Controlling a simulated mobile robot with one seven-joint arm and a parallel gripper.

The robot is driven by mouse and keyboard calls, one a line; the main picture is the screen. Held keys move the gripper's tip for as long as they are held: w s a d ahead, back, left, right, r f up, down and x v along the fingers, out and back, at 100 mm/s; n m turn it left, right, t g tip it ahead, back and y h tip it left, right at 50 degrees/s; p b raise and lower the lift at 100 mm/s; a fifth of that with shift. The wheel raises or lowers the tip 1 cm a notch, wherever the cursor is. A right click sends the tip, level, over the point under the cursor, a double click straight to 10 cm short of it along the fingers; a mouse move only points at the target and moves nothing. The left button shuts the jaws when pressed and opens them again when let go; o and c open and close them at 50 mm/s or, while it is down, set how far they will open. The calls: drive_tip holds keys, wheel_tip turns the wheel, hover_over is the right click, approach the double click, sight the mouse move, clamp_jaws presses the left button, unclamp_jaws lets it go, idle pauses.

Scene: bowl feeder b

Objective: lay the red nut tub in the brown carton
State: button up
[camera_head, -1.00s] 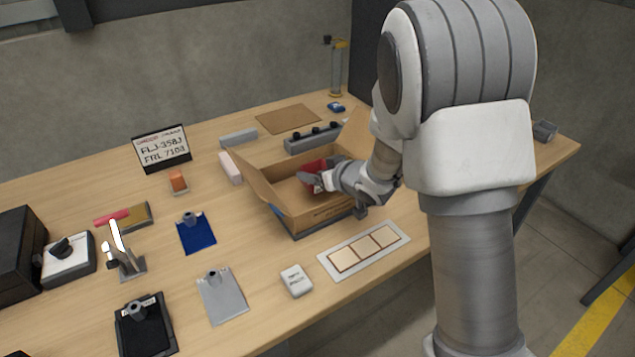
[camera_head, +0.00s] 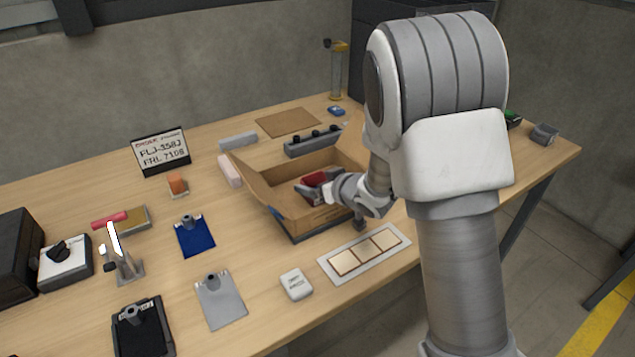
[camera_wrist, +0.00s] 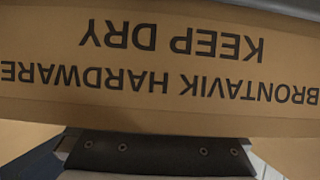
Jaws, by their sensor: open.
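The brown carton (camera_head: 312,221) stands open on the table with its flaps spread. The red nut tub (camera_head: 314,180) is inside it, partly hidden by my gripper. My gripper (camera_head: 308,190) reaches over the carton's right side, its jaws open at the tub. I cannot tell whether a finger still touches the tub or whether the tub rests flat on the carton floor. In the wrist view the carton's printed wall (camera_wrist: 170,75) fills most of the picture, its lettering upside down; neither the tub nor the fingertips can be made out there.
A white tray with square tiles (camera_head: 364,252) lies in front of the carton. A white box (camera_head: 296,284), a grey clipboard (camera_head: 219,302) and a blue clipboard (camera_head: 194,237) lie to the left. A grey rail with black knobs (camera_head: 313,141) is behind the carton.

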drive_tip(key=p+v, duration=0.2)
drive_tip(key=v, duration=1)
drive_tip(key=s+d+r+m+h, duration=0.5)
drive_tip(key=s+d+r+h, duration=0.2)
drive_tip(key=d+r, duration=0.45)
drive_tip(key=s+r+m+g, duration=0.1)
drive_tip(key=s+g, duration=0.3)
drive_tip(key=s, duration=1.3)
drive_tip(key=shift+s+a+r+m+g, duration=0.3)
drive_tip(key=shift+a+m, duration=0.05)
drive_tip(key=shift+m, duration=0.05)
